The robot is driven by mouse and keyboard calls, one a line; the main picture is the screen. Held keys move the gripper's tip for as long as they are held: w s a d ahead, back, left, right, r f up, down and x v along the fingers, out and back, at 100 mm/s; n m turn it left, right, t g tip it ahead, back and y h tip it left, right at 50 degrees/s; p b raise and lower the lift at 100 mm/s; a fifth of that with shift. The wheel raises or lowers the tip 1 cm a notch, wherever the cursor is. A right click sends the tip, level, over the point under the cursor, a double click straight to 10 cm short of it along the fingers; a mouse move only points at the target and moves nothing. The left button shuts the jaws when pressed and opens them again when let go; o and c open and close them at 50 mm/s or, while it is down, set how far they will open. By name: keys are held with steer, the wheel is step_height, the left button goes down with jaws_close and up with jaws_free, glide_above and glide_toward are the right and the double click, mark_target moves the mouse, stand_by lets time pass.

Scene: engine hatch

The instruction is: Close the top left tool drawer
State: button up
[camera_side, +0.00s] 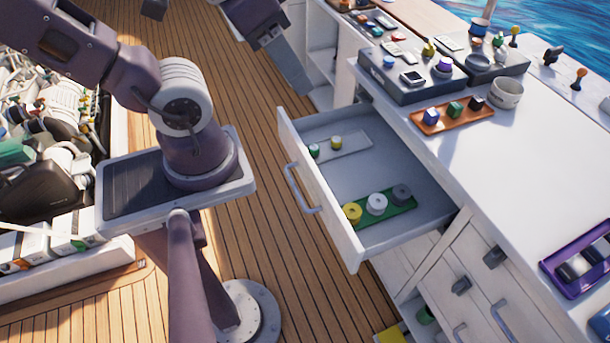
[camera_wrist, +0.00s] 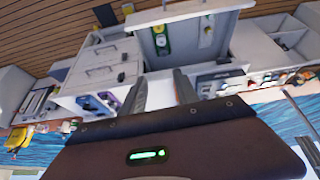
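A white tool drawer (camera_side: 319,220) is pulled well out of the white cabinet in the side view. Its bar handle (camera_side: 301,189) is on the front panel. Inside lie a green tray (camera_side: 385,212) with several round spools and a pale tray (camera_side: 352,148) with small items. My gripper (camera_wrist: 159,86) is open in the wrist view, its two fingers apart with nothing between them. In the side view, part of my gripper shows at the top, apart from the drawer and beyond it. The drawer (camera_wrist: 165,14) also shows at the top of the wrist view.
The white countertop (camera_side: 520,150) holds an orange tray (camera_side: 447,117), a mug (camera_side: 506,93), grey tool cases and a purple tray (camera_side: 583,261). Closed drawers and doors sit below. The wooden deck (camera_side: 262,210) in front of the drawer is clear. An engine bay (camera_side: 50,150) lies left.

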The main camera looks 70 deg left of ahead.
steer(key=w+n+h, duration=0.1)
steer(key=n, duration=0.1)
steer(key=w+f+n+g+h, duration=0.1)
steer(key=w+n, duration=0.1)
steer(key=w+d+f+n+g+h, duration=0.1)
steer(key=w, duration=0.1)
steer(key=shift+w+n, duration=0.2)
steer(key=shift+n, duration=0.2)
jaws_close()
steer(key=w+a+f+n+t+h, duration=0.1)
steer(key=w+a+f+n, duration=0.4)
steer(key=a+n, duration=0.25)
steer(key=w+a+f+n+t+h, duration=0.1)
steer(key=w+a+f+n, duration=0.45)
steer(key=a+n, duration=0.2)
steer(key=s+a+f+n+g+y, duration=0.3)
steer(key=s+a+f+n+y, duration=0.2)
steer(key=s+a+f+n, duration=1.25)
steer(key=w+a+f+m, duration=0.2)
steer(key=w+f, duration=0.6)
steer(key=f, duration=0.3)
steer(key=shift+m, duration=0.35)
